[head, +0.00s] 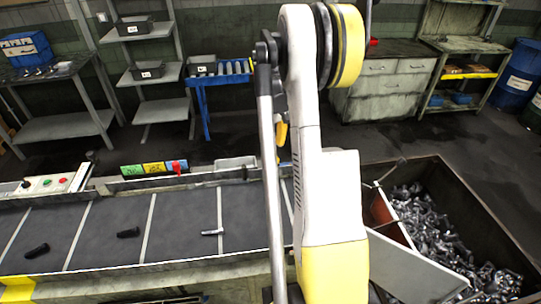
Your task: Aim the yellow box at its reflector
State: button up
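A small yellow piece (282,132) shows at the left edge of my white and yellow arm, above the far side of the conveyor. My arm hides part of it, and I cannot tell for sure that it is the yellow box or which way it faces. I cannot make out a reflector. My arm stands upright across the middle of the head view and covers part of the belt. My gripper is not in view.
A dark conveyor belt (180,232) carries several separate bolts. Coloured labels (153,169) and a red part (177,167) sit on its far rail. A button panel (45,184) is at left. A metal bin (510,240) of bolts and a chute (415,268) are at right.

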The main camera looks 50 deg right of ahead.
aim_at(273, 156)
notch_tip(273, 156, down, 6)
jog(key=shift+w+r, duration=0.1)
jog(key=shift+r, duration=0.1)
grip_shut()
